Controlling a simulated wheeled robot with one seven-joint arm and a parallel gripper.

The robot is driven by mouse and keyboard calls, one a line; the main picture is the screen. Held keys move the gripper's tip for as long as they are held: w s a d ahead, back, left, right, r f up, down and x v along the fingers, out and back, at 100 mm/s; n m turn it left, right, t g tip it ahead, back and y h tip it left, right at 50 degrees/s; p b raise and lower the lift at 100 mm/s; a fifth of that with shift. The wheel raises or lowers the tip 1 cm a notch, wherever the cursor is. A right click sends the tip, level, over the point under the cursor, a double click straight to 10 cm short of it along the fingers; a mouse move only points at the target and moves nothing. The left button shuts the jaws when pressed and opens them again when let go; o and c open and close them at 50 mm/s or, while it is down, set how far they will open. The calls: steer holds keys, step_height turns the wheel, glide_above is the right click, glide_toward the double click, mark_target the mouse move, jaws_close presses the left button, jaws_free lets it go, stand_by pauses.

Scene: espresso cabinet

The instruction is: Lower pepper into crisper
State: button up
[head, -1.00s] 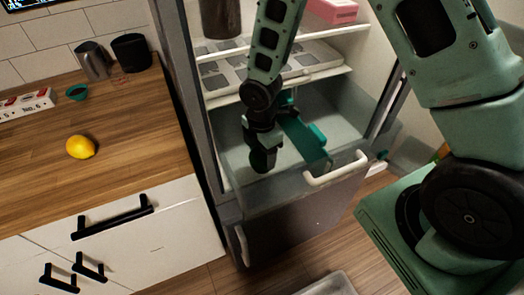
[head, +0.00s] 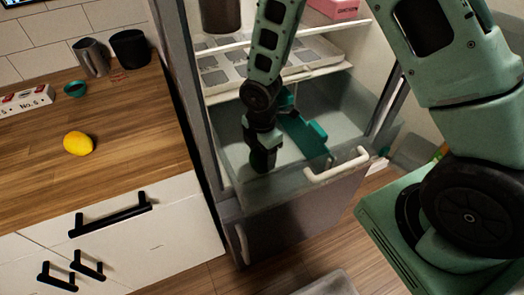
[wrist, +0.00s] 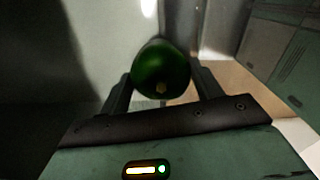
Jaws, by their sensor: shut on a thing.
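A dark green pepper (wrist: 163,70) sits between the two fingers of my gripper (wrist: 162,88) in the wrist view, its stem end facing the camera. In the head view my gripper (head: 264,163) points down inside the open crisper (head: 228,187), the clear drawer pulled out at the bottom of the fridge. The gripper is shut on the pepper. I cannot make out the pepper in the head view, where the gripper and wrist hide it. I cannot tell whether it touches the drawer floor.
The crisper's front handle (head: 337,166) is pale. The wooden counter (head: 120,110) on the left holds a lemon (head: 78,143), a teal bowl (head: 75,90) and a pitcher (head: 90,58).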

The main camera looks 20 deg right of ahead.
steer(key=shift+f+b, duration=0.55)
steer(key=shift+f, duration=0.25)
stand_by(0.4)
steer(key=o, duration=1.1)
steer(key=shift+r, duration=0.1)
step_height(320, 180, up, 17)
steer(key=shift+w+r+p, duration=0.1)
steer(key=shift+p, duration=0.55)
steer(key=s+a+r+m, duration=0.2)
steer(key=s+m, duration=0.2)
steer(key=s, duration=0.2)
steer(key=s+a+r+m, duration=0.2)
steer(key=s+m, duration=0.2)
steer(key=s, duration=0.3)
steer(key=s+a+r+m, duration=0.2)
steer(key=s+m, duration=0.2)
steer(key=s, duration=0.3)
steer(key=shift+s+a+r+m+y, duration=0.1)
steer(key=shift+r+m+y, duration=0.2)
steer(key=shift+r, duration=0.05)
